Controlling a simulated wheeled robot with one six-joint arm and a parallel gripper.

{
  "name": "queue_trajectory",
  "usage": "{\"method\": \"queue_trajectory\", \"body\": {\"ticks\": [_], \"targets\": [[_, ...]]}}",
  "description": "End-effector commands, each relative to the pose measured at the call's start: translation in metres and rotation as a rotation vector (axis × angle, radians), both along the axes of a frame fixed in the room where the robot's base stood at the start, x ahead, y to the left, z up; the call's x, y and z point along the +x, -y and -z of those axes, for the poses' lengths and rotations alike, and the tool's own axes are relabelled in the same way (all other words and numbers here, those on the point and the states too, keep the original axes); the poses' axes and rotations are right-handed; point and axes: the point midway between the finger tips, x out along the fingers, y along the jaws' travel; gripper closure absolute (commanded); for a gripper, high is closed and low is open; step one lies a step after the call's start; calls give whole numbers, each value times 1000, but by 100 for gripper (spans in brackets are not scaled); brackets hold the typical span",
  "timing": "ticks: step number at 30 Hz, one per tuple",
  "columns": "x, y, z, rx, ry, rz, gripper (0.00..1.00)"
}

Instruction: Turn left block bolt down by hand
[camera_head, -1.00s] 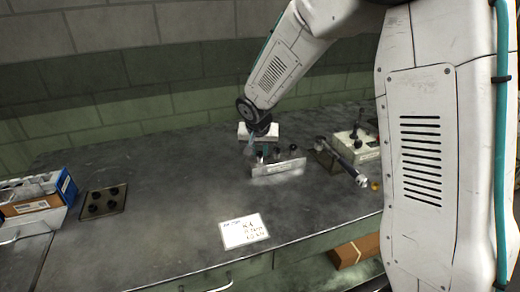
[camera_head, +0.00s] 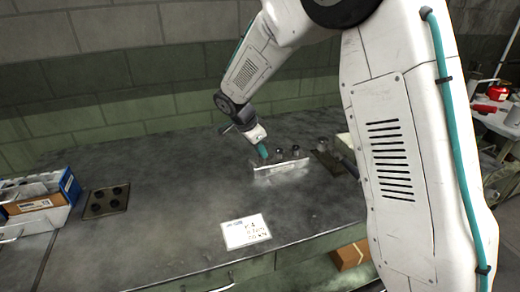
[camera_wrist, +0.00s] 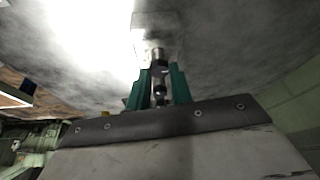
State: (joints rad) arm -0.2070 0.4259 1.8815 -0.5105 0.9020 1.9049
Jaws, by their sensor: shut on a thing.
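A low pale block (camera_head: 280,168) stands on the dark bench in the head view, with dark bolts (camera_head: 296,150) along it. My gripper (camera_head: 263,152) has teal fingers and reaches down, tilted, to the block's left end. In the wrist view my gripper's fingers (camera_wrist: 160,75) are close around a dark and shiny bolt (camera_wrist: 160,90), with another dark bolt head (camera_wrist: 158,54) just past the tips. The gripper is shut on the left bolt; the fingers hide most of it in the head view. I cannot tell how deep the bolt sits.
A dark fixture (camera_head: 326,152) stands right of the block, partly behind my arm. A white written card (camera_head: 246,231) lies near the bench's front edge. A dark plate with knobs (camera_head: 106,201) and a blue-white bin (camera_head: 40,200) are at left. The bench between is clear.

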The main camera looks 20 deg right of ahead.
Motion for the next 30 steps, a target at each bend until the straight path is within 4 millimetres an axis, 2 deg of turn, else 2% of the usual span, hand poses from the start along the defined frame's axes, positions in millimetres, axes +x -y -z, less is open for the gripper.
{"method": "queue_trajectory", "body": {"ticks": [30], "targets": [[11, 2, -1, 3, 3, 966, 100]]}}
